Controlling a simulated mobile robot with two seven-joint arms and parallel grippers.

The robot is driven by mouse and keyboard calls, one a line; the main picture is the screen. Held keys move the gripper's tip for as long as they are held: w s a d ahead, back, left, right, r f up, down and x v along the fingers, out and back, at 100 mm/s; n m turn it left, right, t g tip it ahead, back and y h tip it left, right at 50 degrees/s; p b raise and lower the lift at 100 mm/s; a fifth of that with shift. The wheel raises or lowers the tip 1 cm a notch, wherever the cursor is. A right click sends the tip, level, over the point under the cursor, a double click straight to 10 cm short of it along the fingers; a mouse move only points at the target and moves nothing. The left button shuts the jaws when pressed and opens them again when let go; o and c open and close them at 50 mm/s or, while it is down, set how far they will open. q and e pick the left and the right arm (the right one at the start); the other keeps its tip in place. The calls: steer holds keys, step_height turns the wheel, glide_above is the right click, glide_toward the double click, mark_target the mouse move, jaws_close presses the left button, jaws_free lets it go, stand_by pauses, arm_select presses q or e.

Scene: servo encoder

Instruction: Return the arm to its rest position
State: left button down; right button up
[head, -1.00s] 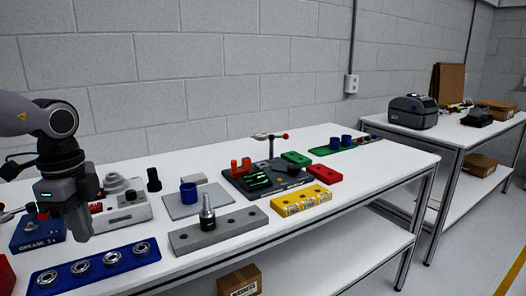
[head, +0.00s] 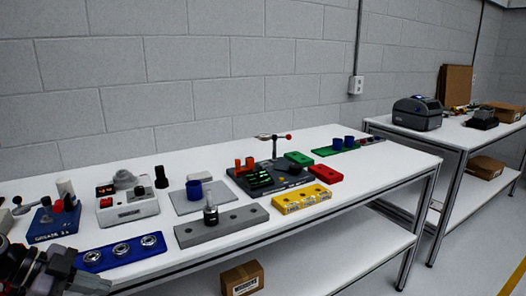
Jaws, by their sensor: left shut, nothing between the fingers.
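My left gripper (head: 92,284) is low in the bottom left corner of the head view, with its dark wrist beside it. Its fingers are shut with nothing between them, pointing right, in front of the blue bearing tray (head: 120,252). It hides the tray's near left end in the picture; I cannot tell whether it touches the table. My right gripper is not in view.
A blue grease box (head: 50,224), a white device (head: 128,207), a grey block (head: 222,226), a dark fixture (head: 270,180) and a yellow block (head: 302,198) stand on the white table (head: 385,175). A second table with a printer (head: 416,113) stands right.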

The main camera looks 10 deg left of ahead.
arm_select(q)
steer(key=s+d+f+n+t+y+p, duration=0.1)
steer(key=s+d+f+n+t+y, duration=0.2)
steer(key=f, duration=0.4)
steer(key=s+d+f+n+t, duration=0.1)
steer(key=s+f+n+t, duration=0.3)
steer(key=f, duration=0.3)
steer(key=s+d+f+n+y, duration=0.1)
steer(key=s+d+f+n, duration=0.1)
steer(key=d, duration=0.3)
steer(key=s+d+f+n+g+y+p, duration=0.1)
steer(key=s+d+f, duration=0.1)
steer(key=d, duration=0.3)
steer(key=s+d+f+n+g+y, duration=0.1)
steer(key=s+d+f+n, duration=0.1)
steer(key=d, duration=0.3)
steer(key=shift+d+f+n, duration=0.3)
steer(key=shift+f, duration=0.2)
steer(key=shift+a, duration=0.1)
